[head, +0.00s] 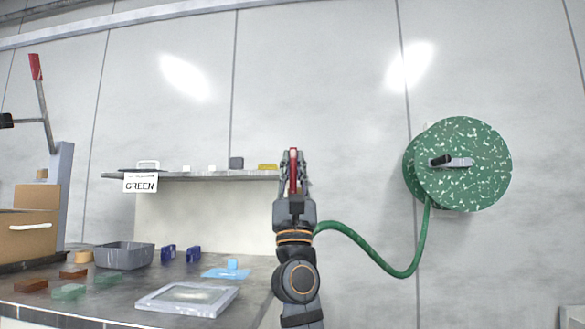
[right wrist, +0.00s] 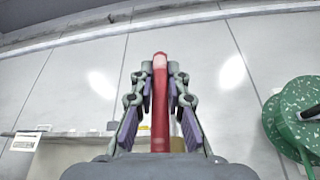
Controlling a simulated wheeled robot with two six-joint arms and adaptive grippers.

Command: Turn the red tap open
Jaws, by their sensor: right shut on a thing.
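The red tap (head: 293,168) shows as a long upright red lever at the right end of the shelf, in front of the wall. My right gripper (head: 293,160) is shut on the red lever, with one finger on each side of it. In the right wrist view the red lever (right wrist: 160,100) stands upright between the fingers of my right gripper (right wrist: 160,90), and its top reaches past the fingertips. My gripper and arm hide the tap's lower part and body. My left gripper is not in view.
A green hose reel (head: 465,190) hangs on the wall at right, its hose (head: 405,272) running behind my right arm. A shelf (head: 200,176) with a GREEN label (head: 140,183) is at left. Below, the bench holds a grey bin (head: 124,258) and a pale tray (head: 185,300).

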